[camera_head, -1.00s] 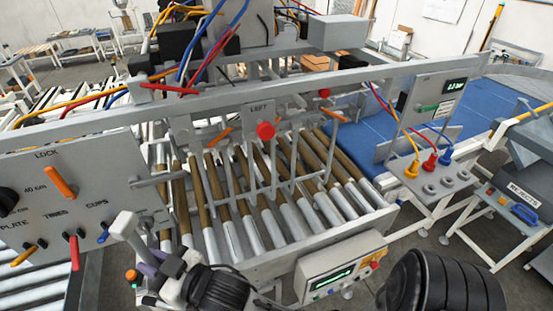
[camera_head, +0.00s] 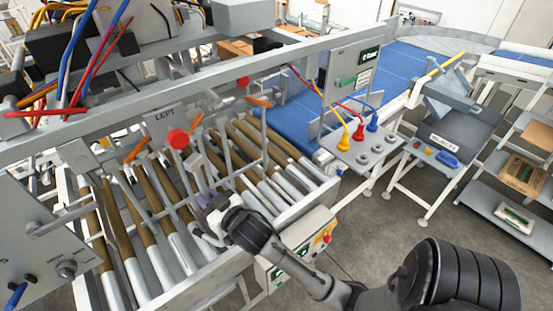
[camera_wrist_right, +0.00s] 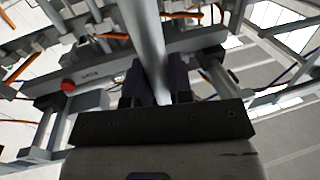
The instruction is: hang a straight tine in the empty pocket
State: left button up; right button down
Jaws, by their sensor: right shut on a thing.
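My right gripper (camera_head: 213,206) reaches in from the lower right in the head view, at the front edge of the roller bed, below the red LEFT button. In the right wrist view its dark fingers (camera_wrist_right: 158,84) are shut on a straight grey tine (camera_wrist_right: 145,38), which runs up and away from them. Several grey tines hang over the rollers from the head frame, with orange levers (camera_head: 137,149) near their tops. Which pocket is empty cannot be made out. My left gripper is not in view.
Brown-and-silver rollers (camera_head: 160,190) lie under the tines. A grey rail (camera_head: 150,100) crosses above them, with a red button (camera_head: 178,138). To the right are a plug panel (camera_head: 370,152), a blue conveyor (camera_head: 395,70) and a REJECTS table (camera_head: 445,140). A control box (camera_head: 310,240) sits at the front.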

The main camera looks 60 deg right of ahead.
jog(key=s+d+f+m+g+h, duration=0.1)
jog(key=s+d+f+m+h, duration=0.15)
jog(key=d, duration=0.65)
jog(key=s+d+f+m+g+h, duration=0.1)
jog(key=s+d+f+h, duration=0.15)
jog(key=d, duration=0.65)
jog(key=s+d+f+m+g+h, duration=0.1)
jog(key=s+d+h, duration=0.15)
jog(key=d, duration=0.65)
jog(key=w+d+f+b, duration=0.1)
jog(key=w+d+b, duration=0.3)
jog(key=w+b, duration=0.2)
jog(key=w+d+f+b, duration=0.2)
jog(key=w+d+b, duration=0.2)
jog(key=w+b, duration=0.3)
jog(key=shift+w+d+y+b, duration=0.3)
jog(key=shift+w+d+y, duration=0.15)
jog(key=shift+w, duration=1.85)
jog(key=shift+f, duration=0.15)
dwell(0.5)
